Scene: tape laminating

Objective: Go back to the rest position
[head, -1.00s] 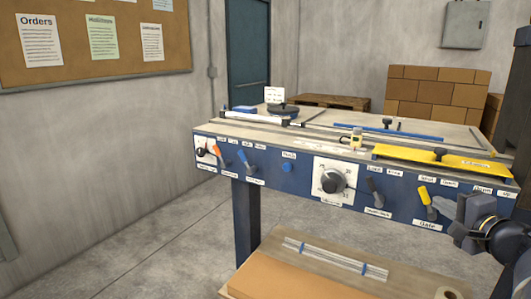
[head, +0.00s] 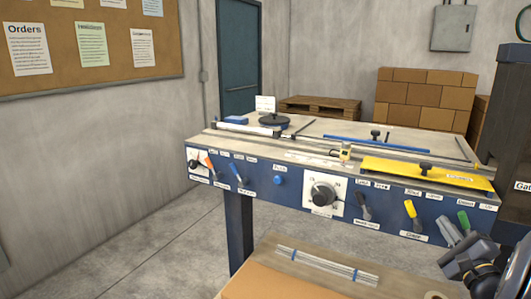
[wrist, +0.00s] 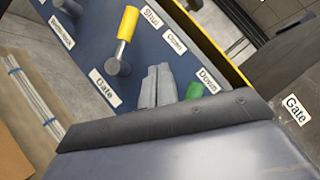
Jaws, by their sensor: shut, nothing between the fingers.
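My gripper (head: 448,238) is in the head view at the lower right, in front of the blue control panel (head: 262,187) of the machine. Its grey fingers (wrist: 157,86) are together and empty in the wrist view. The yellow-handled Gate lever (head: 411,213) is just left of the gripper; it also shows in the wrist view (wrist: 122,40). A green-handled lever (head: 464,222) is close to the gripper in the head view, and its handle shows partly hidden beside the fingers in the wrist view (wrist: 194,90).
The panel carries a round dial (head: 323,195) and several levers. A yellow guard (head: 425,173) lies along the machine top. Below stands a table (head: 318,252) with a bundle of rods (head: 327,265). A dark cabinet marked Gate (head: 508,140) is at the right. Floor at the left is clear.

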